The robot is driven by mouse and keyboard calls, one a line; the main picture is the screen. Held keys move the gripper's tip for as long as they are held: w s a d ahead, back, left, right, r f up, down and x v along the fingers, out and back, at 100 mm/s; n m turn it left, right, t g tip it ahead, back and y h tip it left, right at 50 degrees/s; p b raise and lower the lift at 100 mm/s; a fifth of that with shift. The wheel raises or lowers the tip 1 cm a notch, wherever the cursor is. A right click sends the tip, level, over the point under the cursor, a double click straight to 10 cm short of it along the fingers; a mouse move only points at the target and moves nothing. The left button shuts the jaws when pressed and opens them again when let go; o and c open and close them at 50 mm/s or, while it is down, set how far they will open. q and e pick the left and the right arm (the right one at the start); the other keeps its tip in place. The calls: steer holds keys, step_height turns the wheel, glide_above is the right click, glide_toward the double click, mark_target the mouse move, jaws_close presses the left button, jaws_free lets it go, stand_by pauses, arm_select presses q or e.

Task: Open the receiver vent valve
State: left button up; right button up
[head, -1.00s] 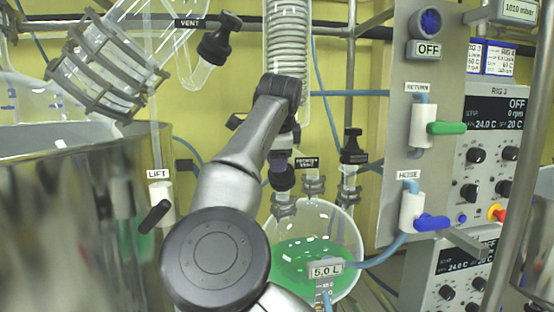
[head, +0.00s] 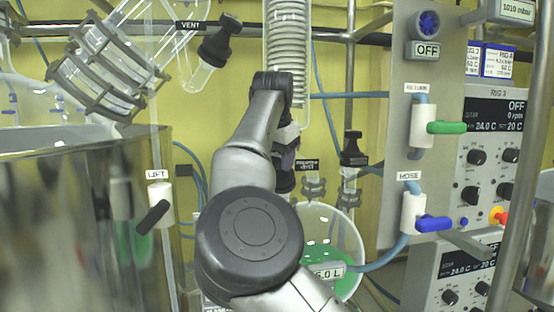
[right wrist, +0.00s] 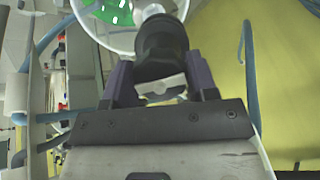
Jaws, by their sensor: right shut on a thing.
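My right gripper (head: 286,160) is in the middle of the head view, partly hidden by my own arm. In the right wrist view its two purple fingers (right wrist: 160,82) are shut on a black valve knob (right wrist: 160,45) with a pale lower part. The knob also shows just below the fingers in the head view (head: 284,182), left of a small black label whose text looks like "receiver vent" (head: 307,165). The round glass receiver (head: 345,225) with green liquid stands below, partly hidden by my arm. Whether the valve is open cannot be told. My left gripper is not in view.
A coiled glass condenser (head: 287,45) hangs above the gripper. Another black-capped valve (head: 352,150) stands just to the right. A valve marked "VENT" (head: 220,42) is at upper left. A panel (head: 400,130) with green and blue handles is at right.

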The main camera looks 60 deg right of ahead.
steer(key=shift+n, duration=0.8)
steer(key=o, duration=0.9)
steer(key=shift+r, duration=0.1)
